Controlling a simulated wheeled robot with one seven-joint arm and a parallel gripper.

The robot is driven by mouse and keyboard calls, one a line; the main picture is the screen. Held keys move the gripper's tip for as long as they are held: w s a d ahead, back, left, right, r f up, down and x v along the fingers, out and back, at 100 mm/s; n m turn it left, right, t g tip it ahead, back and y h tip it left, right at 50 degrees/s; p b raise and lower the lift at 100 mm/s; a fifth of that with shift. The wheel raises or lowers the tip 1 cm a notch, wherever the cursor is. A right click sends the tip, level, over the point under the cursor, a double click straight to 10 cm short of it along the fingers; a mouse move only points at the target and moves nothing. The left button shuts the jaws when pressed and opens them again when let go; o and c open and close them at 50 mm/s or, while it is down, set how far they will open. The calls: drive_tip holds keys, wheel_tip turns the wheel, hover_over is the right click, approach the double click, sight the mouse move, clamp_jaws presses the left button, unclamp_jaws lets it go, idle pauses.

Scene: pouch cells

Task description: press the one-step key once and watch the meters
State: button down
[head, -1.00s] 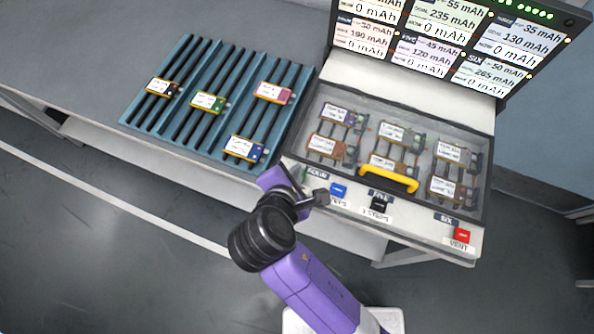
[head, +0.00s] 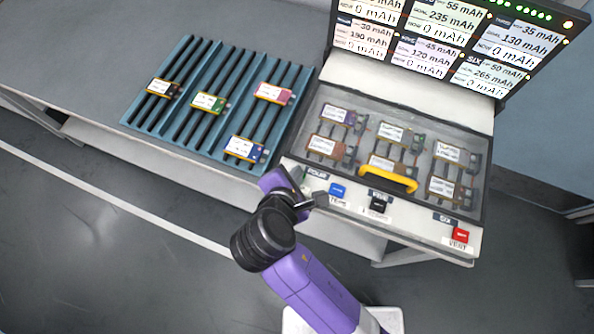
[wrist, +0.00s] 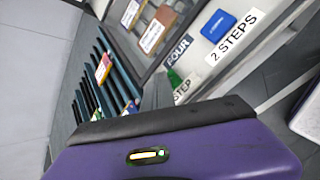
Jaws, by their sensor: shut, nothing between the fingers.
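The one-step key is green; it shows partly in the wrist view (wrist: 174,78), beside a label reading STEP whose start is covered. In the head view my arm is close beside it and little of it shows. My gripper (head: 317,198) is shut and empty at the panel's front left edge, by the green key; its dark tip also shows in the wrist view (wrist: 157,92). I cannot tell whether it touches the key. The meter screen (head: 440,42) stands at the back right, and its legible NOW readings show 0 mAh.
A blue 2 STEPS key (head: 338,190), a black key (head: 378,205) and a red VENT key (head: 460,236) sit along the panel. A clear-lidded case with a yellow handle (head: 388,178) holds several cells. A blue ribbed rack (head: 190,148) holds several pouch cells.

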drive_tip(key=shift+r, duration=0.15)
drive_tip(key=shift+r+p, duration=0.35)
drive_tip(key=shift+p, duration=0.6)
wheel_tip(320, 180, up, 3)
drive_tip(key=p, duration=0.3)
drive_tip(key=shift+r+p, duration=0.2)
drive_tip(key=shift+p, duration=0.2)
wheel_tip(320, 180, up, 3)
drive_tip(key=shift+f+p, duration=0.2)
drive_tip(key=shift+p, duration=0.65)
